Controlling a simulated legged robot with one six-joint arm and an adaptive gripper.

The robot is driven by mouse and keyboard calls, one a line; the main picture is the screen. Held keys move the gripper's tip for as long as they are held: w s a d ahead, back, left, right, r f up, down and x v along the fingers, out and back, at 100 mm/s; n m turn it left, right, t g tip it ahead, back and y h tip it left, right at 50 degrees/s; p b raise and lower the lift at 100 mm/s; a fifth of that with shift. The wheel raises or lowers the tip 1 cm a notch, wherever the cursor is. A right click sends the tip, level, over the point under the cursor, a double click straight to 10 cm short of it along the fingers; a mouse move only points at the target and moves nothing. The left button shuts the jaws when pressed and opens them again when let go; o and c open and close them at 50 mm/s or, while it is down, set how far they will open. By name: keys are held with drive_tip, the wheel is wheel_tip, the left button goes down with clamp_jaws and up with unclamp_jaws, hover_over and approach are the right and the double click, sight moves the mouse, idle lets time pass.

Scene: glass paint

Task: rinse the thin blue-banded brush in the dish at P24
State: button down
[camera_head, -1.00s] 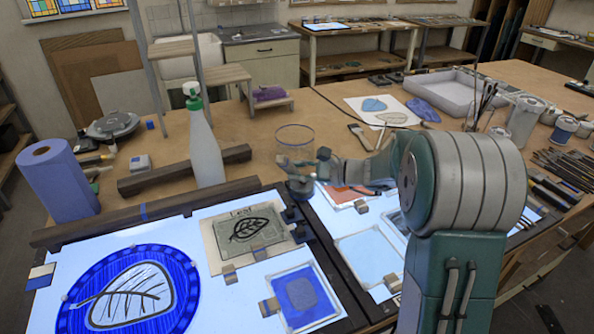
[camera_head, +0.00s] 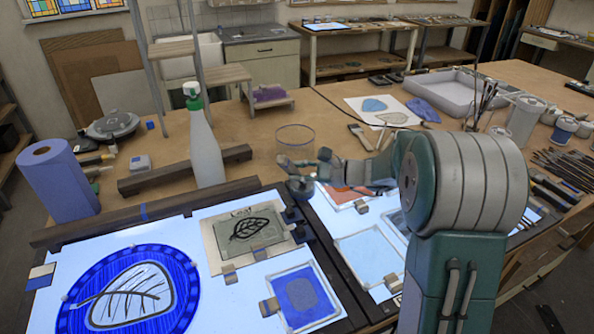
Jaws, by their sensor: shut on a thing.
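A small dark round dish (camera_head: 300,188) shows just below the fingers, at the far edge of the light panels. I cannot tell whether the held thing touches it. No P24 mark is readable.
A spray bottle (camera_head: 203,140) and a dark wooden bar (camera_head: 180,172) stand left of my gripper. A blue paper roll (camera_head: 60,180) is farther left. Painted glass panes (camera_head: 303,298) lie on the light panels in front. A grey tray (camera_head: 452,92) and several loose brushes are at the right.

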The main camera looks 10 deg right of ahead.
sight(290, 164)
drive_tip(key=shift+s+a+r, duration=0.3)
drive_tip(key=shift+r, duration=0.3)
drive_tip(key=shift+s+a+r, duration=0.25)
drive_tip(key=shift+a+r, duration=0.1)
drive_tip(key=shift+r, duration=0.2)
drive_tip(key=shift+s+a+r, duration=0.3)
drive_tip(key=shift+r, duration=2.55)
drive_tip(key=shift+r, duration=0.1)
